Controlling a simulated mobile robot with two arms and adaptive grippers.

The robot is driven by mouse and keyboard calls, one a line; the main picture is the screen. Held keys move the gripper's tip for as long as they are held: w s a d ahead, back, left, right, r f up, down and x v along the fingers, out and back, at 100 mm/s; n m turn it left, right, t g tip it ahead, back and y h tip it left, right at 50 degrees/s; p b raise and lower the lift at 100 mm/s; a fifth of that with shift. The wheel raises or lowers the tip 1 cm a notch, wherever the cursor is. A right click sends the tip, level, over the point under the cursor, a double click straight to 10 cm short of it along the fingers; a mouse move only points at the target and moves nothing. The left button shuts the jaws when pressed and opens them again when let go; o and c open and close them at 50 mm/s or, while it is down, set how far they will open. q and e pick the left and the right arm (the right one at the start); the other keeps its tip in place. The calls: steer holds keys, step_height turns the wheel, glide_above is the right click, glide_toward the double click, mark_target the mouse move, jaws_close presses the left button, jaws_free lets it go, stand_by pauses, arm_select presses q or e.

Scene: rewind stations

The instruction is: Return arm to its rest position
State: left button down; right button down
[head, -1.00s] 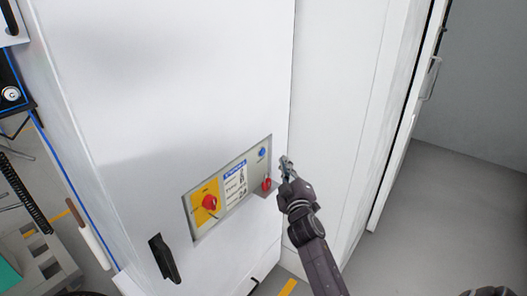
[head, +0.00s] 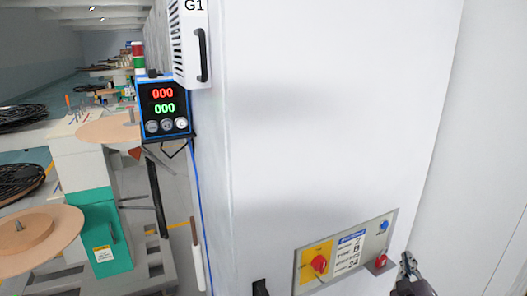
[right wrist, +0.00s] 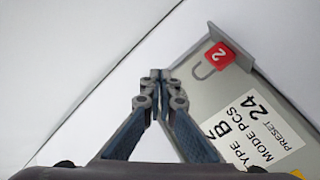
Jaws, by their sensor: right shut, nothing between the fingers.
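My right gripper (head: 408,262) is at the lower right of the head view, just right of the control panel (head: 346,250) on the white cabinet. In the right wrist view its fingers (right wrist: 160,78) are together and hold nothing. The panel has a red rotary switch (head: 319,263) on a yellow plate, a blue button (head: 385,225) and a red part (head: 380,261) near its right end. My left gripper is not in view.
The tall white cabinet (head: 330,110) fills the middle. A counter box (head: 165,108) reading 000 in red and green hangs at its left side. Reel stations with a teal base (head: 103,232) and round discs (head: 38,236) stand at the left. Grey floor shows between.

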steer(key=s+a+f+m+g+y, duration=0.1)
steer(key=s+a+f+g+y, duration=0.15)
steer(key=s+a+f, duration=0.45)
steer(key=s+a+f+m+g+y, duration=0.1)
steer(key=s+a+f+g, duration=0.35)
steer(key=s, duration=0.35)
steer(key=s+a+f+g+y, duration=0.25)
steer(key=s+a, duration=0.35)
steer(key=s, duration=0.4)
steer(key=s+a+f+g+y, duration=0.25)
steer(key=s+a, duration=0.35)
steer(key=s, duration=0.5)
step_height(320, 180, down, 27)
steer(key=s+g, duration=0.1)
steer(key=g, duration=0.1)
steer(key=s+d+f+h, duration=0.1)
steer(key=s+d+f, duration=0.2)
steer(key=s+f, duration=1.2)
steer(key=shift+s+d+f+g, duration=0.2)
steer(key=shift+s+g, duration=0.2)
steer(key=shift+s, duration=0.6)
